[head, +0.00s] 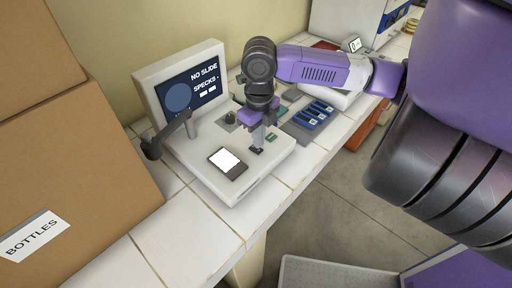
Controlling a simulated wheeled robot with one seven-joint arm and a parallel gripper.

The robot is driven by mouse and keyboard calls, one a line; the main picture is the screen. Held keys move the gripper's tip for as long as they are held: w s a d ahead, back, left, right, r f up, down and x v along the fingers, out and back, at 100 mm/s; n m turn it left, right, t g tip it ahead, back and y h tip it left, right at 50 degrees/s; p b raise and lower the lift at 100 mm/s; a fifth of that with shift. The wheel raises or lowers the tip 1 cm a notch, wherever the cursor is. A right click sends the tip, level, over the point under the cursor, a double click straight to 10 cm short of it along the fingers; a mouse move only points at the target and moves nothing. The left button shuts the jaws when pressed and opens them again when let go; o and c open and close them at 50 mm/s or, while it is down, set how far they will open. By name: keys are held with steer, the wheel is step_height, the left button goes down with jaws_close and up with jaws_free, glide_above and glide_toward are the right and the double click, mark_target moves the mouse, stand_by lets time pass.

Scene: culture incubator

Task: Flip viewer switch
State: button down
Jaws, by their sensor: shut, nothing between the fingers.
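The viewer (219,185) is a white bench device with a raised screen (191,87) reading "NO SLIDE" and "SPECKS". Its base carries a bright lit square (226,159) in a dark frame, a dark knob (230,118) and a small green part (271,137). A small dark piece (257,150), perhaps the switch, sits right at my fingertips. My gripper (258,146) points down over the right part of the base, shut and empty. Whether it touches the dark piece cannot be told. The gripper hides part of the base behind it.
A cardboard box (75,155) labelled "BOTTLES" stands at the left. A dark arm-like part (168,135) rises at the viewer's left side. A tray of blue items (313,115) and another white device (345,97) lie to the right. Tiled counter (184,240) is bare in front.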

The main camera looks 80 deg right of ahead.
steer(key=shift+f+b, duration=0.95)
steer(key=shift+f, duration=0.15)
stand_by(1.2)
steer(key=shift+r, duration=0.1)
steer(key=shift+r+p, duration=2.5)
steer(key=shift+r, duration=1)
